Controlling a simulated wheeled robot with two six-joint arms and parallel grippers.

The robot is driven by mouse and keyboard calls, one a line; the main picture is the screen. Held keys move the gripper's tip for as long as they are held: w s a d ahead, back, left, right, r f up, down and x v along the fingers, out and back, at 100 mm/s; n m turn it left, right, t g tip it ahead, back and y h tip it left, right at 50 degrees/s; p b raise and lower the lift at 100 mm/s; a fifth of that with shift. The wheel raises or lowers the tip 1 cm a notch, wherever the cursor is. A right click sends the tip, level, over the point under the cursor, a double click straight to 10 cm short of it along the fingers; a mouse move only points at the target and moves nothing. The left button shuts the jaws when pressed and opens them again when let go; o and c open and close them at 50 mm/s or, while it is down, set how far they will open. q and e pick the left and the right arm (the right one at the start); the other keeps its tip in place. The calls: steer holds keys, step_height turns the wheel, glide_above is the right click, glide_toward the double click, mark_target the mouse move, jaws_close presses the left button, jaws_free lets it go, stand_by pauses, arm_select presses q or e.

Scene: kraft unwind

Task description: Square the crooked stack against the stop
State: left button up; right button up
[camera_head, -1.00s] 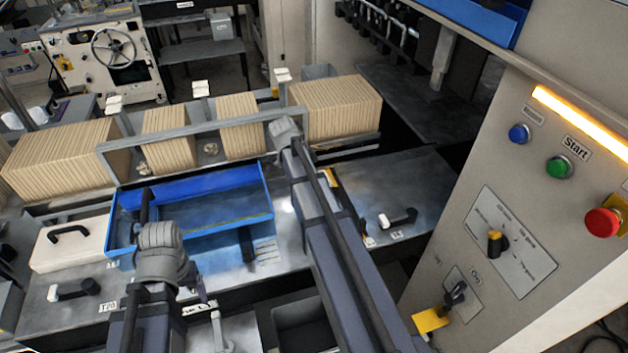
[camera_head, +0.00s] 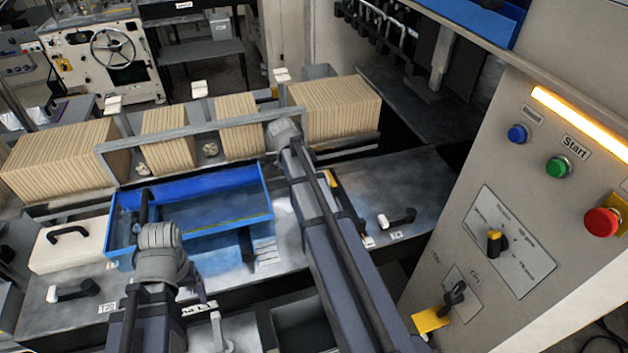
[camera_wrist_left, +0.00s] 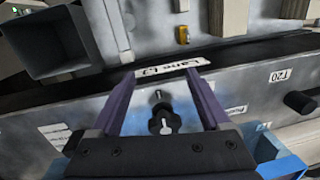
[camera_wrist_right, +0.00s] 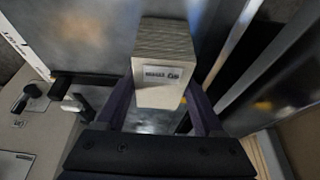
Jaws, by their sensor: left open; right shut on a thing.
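Tan layered stacks stand on edge in a row along the back rail: a large left one (camera_head: 60,160), two narrower middle ones (camera_head: 168,138) (camera_head: 238,122) and a large right one (camera_head: 335,105). My right gripper (camera_wrist_right: 160,98) is shut on a small layered tan block (camera_wrist_right: 163,42) with a printed label. In the head view my right arm hides its fingers and this block. My left gripper (camera_wrist_left: 165,82) is open and empty, facing a panel with a black knob (camera_wrist_left: 165,120) and a Lane label (camera_wrist_left: 172,75). I cannot pick out a stop for certain.
A blue tray (camera_head: 265,185) lies in front of the stacks, with a white case (camera_head: 68,245) left of it. A grey rail (camera_head: 190,128) crosses before the middle stacks. The control panel (camera_head: 520,180) with buttons stands at right.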

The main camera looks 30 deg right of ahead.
steer(key=shift+a+f, duration=0.1)
stand_by(0.8)
steer(key=o, duration=1.4)
steer(key=p+v, duration=0.6)
steer(key=shift+r, duration=0.35)
steer(key=shift+w+a+r+p, duration=0.1)
steer(key=shift+a+r+p, duration=0.3)
steer(key=shift+r+p, duration=0.2)
steer(key=shift+f+b, duration=0.25)
steer(key=shift+b, duration=0.05)
